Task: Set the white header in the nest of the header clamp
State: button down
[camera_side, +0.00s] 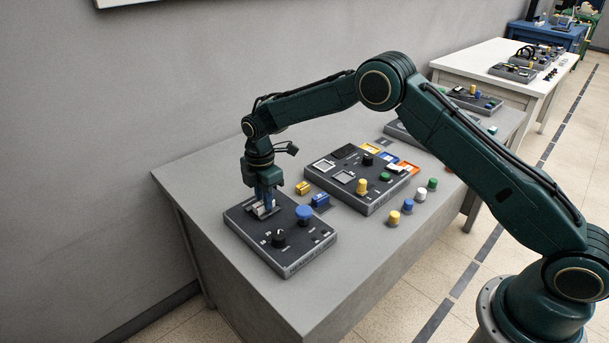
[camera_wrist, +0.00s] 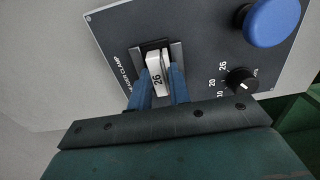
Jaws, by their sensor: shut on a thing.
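The white header (camera_wrist: 155,60), marked 26, is between the blue fingers of my gripper (camera_wrist: 161,84) in the wrist view. My gripper is shut on it. The header's far end lies between the two grey jaws of the header clamp (camera_wrist: 177,53), over the dark nest. I cannot tell whether it rests on the nest floor. In the side view my gripper (camera_side: 264,208) points down at the clamp on the left part of the dark clamp panel (camera_side: 291,259). My fingers mostly hide the header there.
The panel carries a blue button (camera_side: 304,212) and a black dial (camera_side: 279,238). A yellow block (camera_side: 302,187) and a blue block (camera_side: 320,200) stand just behind it. A second panel (camera_side: 371,205) and several coloured pegs stand to the right. The table front is clear.

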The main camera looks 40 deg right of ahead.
dwell(0.4)
jog(key=c, duration=0.7)
grip_release()
jog(key=shift+c, duration=0.2)
jog(key=shift+r, duration=0.1)
jog(key=shift+r, duration=3.35)
jog(key=shift+r, duration=0.1)
